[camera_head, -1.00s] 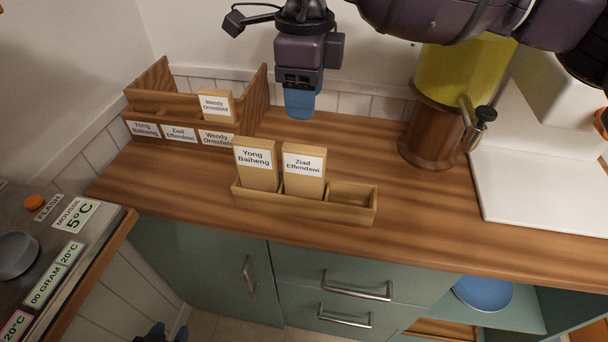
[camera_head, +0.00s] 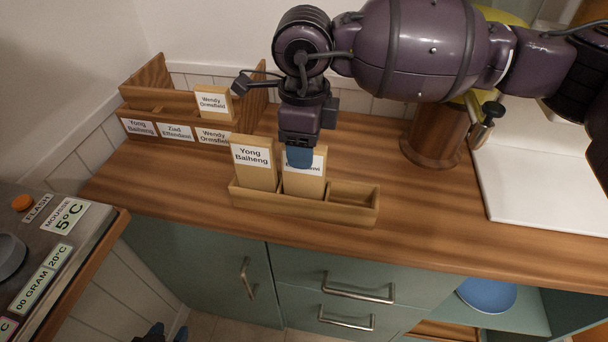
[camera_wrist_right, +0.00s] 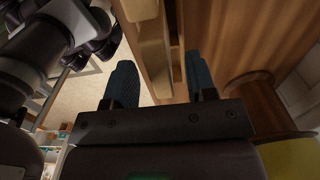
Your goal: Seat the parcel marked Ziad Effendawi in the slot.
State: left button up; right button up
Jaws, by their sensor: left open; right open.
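The Ziad Effendawi parcel (camera_head: 304,186) stands upright in the middle compartment of a wooden tray (camera_head: 290,207) on the counter, its label partly hidden. My right gripper (camera_head: 300,157) is open, pointing down at the parcel's top; in the head view a blue finger overlaps the label. In the right wrist view its two blue fingers (camera_wrist_right: 162,82) are apart with wooden edges between and beyond them; contact is unclear. The slot labelled Ziad Effendawi (camera_head: 175,132) is the middle one of the rack at the back left. My left gripper (camera_head: 168,333) barely shows at the bottom edge.
The Yong Baiheng parcel (camera_head: 254,165) stands close on the left in the tray; the right compartment is empty. A Wendy Ormsfield parcel (camera_head: 213,103) stands in the rack's right slot. A wood-based dispenser (camera_head: 432,145) stands right. Counter between rack and tray is clear.

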pick_arm(q)
jog(key=shift+s+f, duration=0.1)
jog(key=shift+f, duration=0.05)
pick_arm(e)
grip_shut()
jog(key=shift+r, duration=0.2)
